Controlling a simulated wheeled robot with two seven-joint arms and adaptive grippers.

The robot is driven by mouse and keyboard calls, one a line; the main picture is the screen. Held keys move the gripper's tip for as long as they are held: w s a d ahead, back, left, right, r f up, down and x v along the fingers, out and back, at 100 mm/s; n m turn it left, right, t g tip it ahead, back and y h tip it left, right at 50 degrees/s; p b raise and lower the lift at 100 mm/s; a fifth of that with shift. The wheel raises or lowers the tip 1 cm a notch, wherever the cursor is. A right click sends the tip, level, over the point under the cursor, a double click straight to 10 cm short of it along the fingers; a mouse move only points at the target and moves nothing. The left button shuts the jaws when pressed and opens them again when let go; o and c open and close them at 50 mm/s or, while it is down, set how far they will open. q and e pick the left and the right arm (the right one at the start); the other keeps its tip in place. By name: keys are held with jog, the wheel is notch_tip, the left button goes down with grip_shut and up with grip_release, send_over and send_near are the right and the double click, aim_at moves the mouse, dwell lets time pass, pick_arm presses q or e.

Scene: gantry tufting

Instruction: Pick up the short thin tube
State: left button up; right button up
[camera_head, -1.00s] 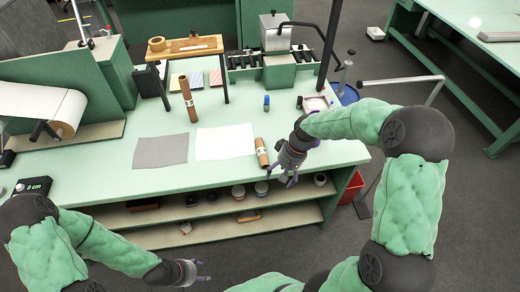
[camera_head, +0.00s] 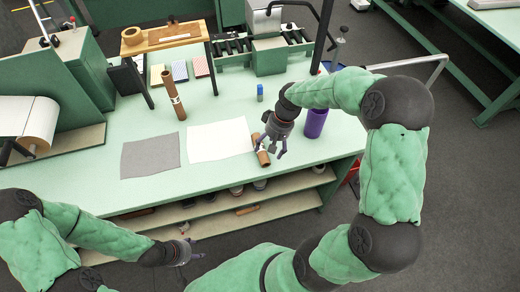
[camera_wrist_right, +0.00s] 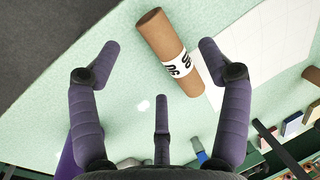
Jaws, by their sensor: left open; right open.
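A short brown cardboard tube (camera_head: 263,158) lies near the table's front edge. In the right wrist view the short tube (camera_wrist_right: 172,55) shows a white label with black print. My right gripper (camera_head: 270,150) is just above the tube and partly hides it. In its wrist view the right gripper (camera_wrist_right: 157,60) has its fingers spread, with the tube ahead, nearer the right finger; I cannot tell whether they touch. My left gripper (camera_head: 190,252) is open and empty, low in front of the table. A longer, thinner brown tube (camera_head: 175,95) stands upright farther back.
A purple cylinder (camera_head: 314,123) stands right of my right gripper. A white sheet (camera_head: 218,140) and a grey sheet (camera_head: 150,155) lie left of the short tube. A wooden stand (camera_head: 160,40) is at the back.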

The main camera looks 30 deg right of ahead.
aim_at(261, 150)
jog(key=shift+d+b+x, duration=0.2)
jog(key=shift+b+x, duration=0.5)
jog(key=shift+x, duration=2.25)
jog(key=shift+s, duration=0.1)
jog(key=shift+c, duration=0.4)
jog(key=c, duration=1.1)
